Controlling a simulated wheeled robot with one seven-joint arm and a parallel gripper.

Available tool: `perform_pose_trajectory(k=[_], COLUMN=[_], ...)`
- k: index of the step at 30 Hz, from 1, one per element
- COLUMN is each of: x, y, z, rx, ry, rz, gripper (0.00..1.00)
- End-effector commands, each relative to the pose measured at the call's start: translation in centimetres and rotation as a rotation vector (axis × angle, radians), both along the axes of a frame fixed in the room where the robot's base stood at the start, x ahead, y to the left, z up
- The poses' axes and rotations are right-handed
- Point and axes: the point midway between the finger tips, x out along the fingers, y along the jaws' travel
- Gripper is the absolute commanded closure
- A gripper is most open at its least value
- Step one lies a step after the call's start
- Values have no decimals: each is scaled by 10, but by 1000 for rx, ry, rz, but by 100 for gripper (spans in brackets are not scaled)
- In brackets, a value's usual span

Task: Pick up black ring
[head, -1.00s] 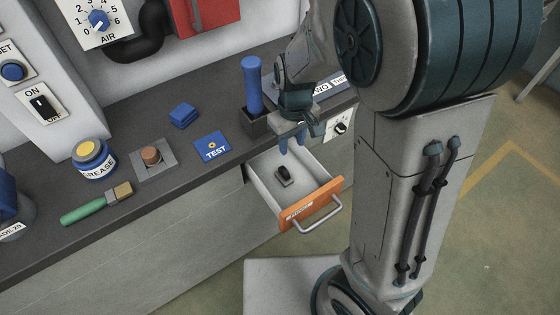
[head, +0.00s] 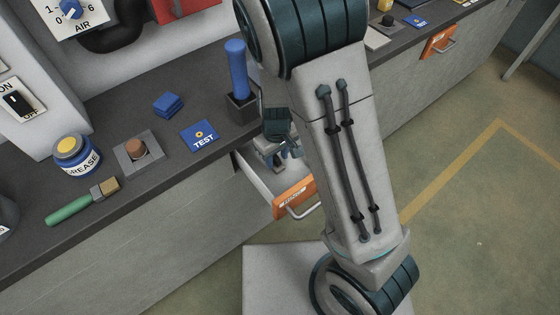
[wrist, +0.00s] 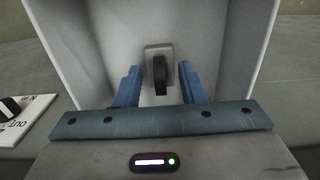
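The black ring (wrist: 160,76) stands on edge in a small grey holder (wrist: 153,50) on the floor of the open drawer, seen in the wrist view. My gripper (wrist: 158,70) is open, with one blue finger to the left of the ring and one to the right. A gap shows on both sides, and I cannot tell how deep the fingers reach beside it. In the head view my gripper (head: 286,156) is low at the drawer, and the ring is hidden behind my arm and gripper. The drawer has an orange front (head: 294,198) with a metal handle.
The drawer's white walls (wrist: 70,45) flank the gripper.

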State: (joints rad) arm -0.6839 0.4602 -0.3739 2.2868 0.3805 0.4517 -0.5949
Motion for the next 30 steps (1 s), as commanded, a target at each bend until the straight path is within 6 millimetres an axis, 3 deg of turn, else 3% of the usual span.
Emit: perform_pose_trajectory(k=[3, 11, 15, 16, 26, 30], x=[0, 0, 0, 0, 1, 1], y=[-1, 0, 0, 0, 0, 0], z=[-13, -15, -15, -15, -13, 2], rx=[-1, 1, 1, 1, 1, 3], ry=[0, -1, -1, -1, -2, -4], rz=[-2, -1, -1, -1, -1, 0], gripper=[64, 64, 97, 100, 100, 100])
